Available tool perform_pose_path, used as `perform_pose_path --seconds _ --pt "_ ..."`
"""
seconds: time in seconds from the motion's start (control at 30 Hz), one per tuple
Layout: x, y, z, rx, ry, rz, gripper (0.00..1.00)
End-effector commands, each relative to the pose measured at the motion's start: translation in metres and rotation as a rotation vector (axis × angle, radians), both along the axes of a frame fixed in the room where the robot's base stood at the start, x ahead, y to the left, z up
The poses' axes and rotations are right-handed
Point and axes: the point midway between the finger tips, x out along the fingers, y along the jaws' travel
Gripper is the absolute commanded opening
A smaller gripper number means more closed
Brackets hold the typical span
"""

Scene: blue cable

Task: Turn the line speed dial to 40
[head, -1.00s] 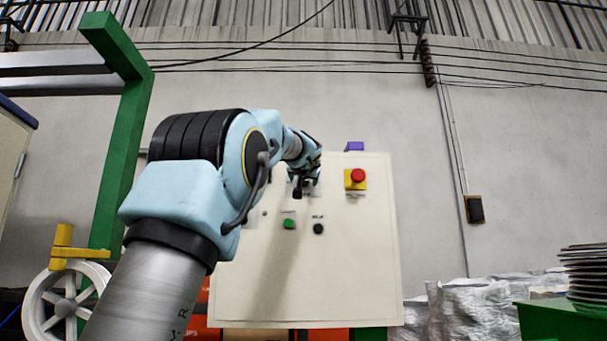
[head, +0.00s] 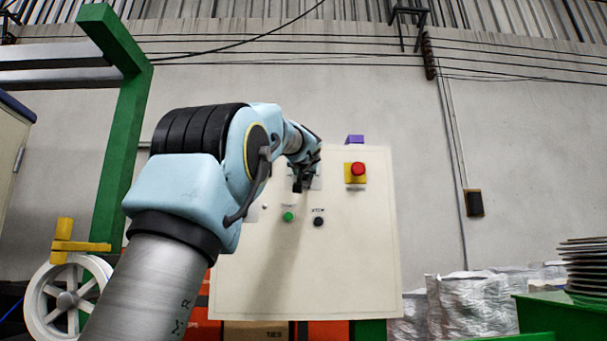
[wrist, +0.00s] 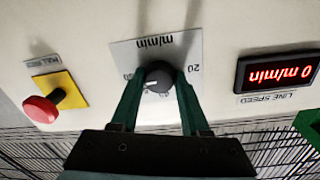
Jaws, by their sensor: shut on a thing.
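The line speed dial (wrist: 158,77) is a dark round knob with a white pointer mark, on a grey scale plate (wrist: 180,50) marked m/min, which looks upside down in the wrist view. My gripper (wrist: 157,90) is shut on the dial, one green finger on each side. In the head view my gripper (head: 302,182) is at the upper part of the cream panel (head: 340,270), and my arm hides the dial there. The line speed display (wrist: 279,71) reads 0 m/min in red. The pointer's exact scale value is too small to tell.
A red emergency button (head: 358,168) on a yellow plate sits right of my gripper in the head view. A green button (head: 288,217) and a black button (head: 319,221) are below it. A purple block (head: 355,140) is on the panel's top.

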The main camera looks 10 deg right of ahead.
Motion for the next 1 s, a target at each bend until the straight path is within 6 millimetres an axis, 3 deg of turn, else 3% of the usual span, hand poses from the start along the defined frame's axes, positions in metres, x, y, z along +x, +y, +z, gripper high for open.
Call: perform_pose_path --seconds 0.47,1.0 --pt "0.0000 -0.0001 -0.0018 -0.054 0.008 0.000 0.00" --pt "-0.0001 -0.0009 -0.0041 -0.480 0.089 -0.001 0.00"
